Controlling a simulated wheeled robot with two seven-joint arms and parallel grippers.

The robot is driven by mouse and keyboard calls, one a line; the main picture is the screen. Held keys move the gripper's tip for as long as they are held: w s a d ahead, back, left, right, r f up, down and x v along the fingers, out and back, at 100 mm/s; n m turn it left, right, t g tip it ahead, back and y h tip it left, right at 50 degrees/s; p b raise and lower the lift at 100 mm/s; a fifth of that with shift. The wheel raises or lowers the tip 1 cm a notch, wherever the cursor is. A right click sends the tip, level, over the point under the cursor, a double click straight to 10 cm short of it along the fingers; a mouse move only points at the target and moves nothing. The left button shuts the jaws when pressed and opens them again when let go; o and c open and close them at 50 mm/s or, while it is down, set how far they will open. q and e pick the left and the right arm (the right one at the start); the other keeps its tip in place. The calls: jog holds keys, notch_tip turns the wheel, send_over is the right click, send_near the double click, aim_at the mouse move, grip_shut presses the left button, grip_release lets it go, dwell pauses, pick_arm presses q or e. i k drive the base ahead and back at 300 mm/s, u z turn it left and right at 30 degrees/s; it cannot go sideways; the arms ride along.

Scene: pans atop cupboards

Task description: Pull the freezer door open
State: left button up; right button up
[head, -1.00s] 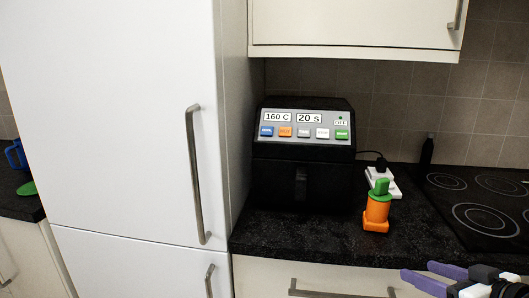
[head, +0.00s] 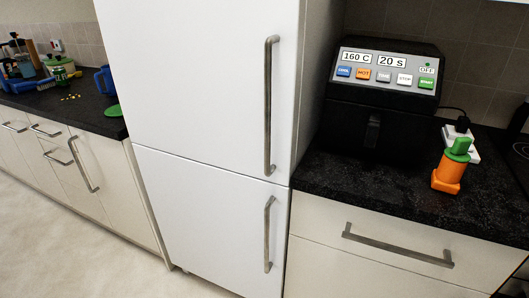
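A tall white fridge-freezer stands in the middle of the head view, with an upper door (head: 190,80) and a lower door (head: 205,220). Both doors look shut, with a thin seam between them. No label shows which one is the freezer. The upper door has a long vertical metal handle (head: 268,110) near its right edge. The lower door has a shorter vertical metal handle (head: 267,235), also near its right edge. Neither of my grippers is in view, and nothing touches the handles.
A black counter with a black appliance (head: 380,100) and an orange and green object (head: 449,172) adjoins on the right, above a drawer with a handle (head: 396,245). Another counter with a blue mug (head: 104,80) lies left. Pale floor (head: 60,240) is clear at lower left.

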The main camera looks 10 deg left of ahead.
aim_at(228, 229)
jog(key=u, duration=1.15)
jog(key=i, duration=0.4)
jog(key=z, duration=0.5)
